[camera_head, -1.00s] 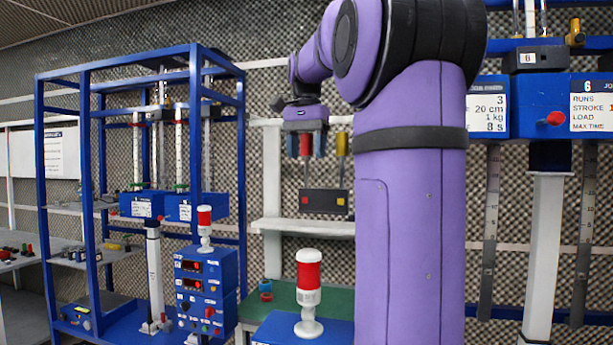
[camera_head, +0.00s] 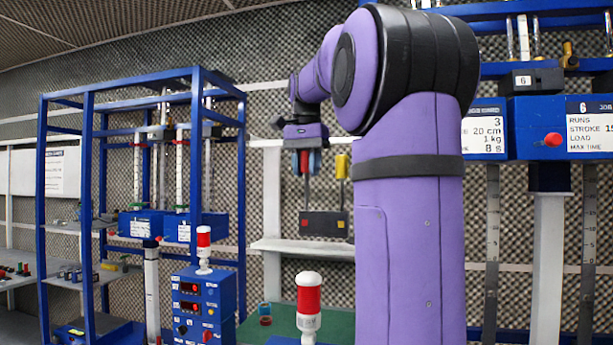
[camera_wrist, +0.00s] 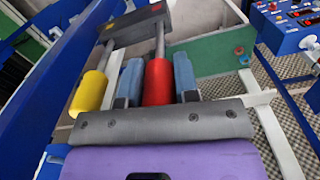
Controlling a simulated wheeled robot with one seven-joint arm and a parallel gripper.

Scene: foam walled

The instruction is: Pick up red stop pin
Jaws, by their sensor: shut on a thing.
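The red stop pin has a red handle (camera_head: 304,162) with a grey stem running down to a dark block (camera_head: 325,224) that bears a red and a yellow square. My gripper (camera_head: 304,158) is shut on the red handle, from above. In the wrist view the blue-grey fingers (camera_wrist: 157,85) flank the red handle (camera_wrist: 158,82) on both sides. The stem meets the block (camera_wrist: 140,25); I cannot tell how deep it sits. A yellow-handled pin (camera_head: 341,166) stands beside it in the same block, slightly lower; it also shows in the wrist view (camera_wrist: 89,94).
A pale shelf (camera_head: 300,248) lies under the block. Blue frames (camera_head: 88,200) stand at left, with a blue control box (camera_head: 198,300) and red-white beacons (camera_head: 308,300) below. At right are blue units with rulers. Blue beams (camera_wrist: 50,60) run close at left in the wrist view.

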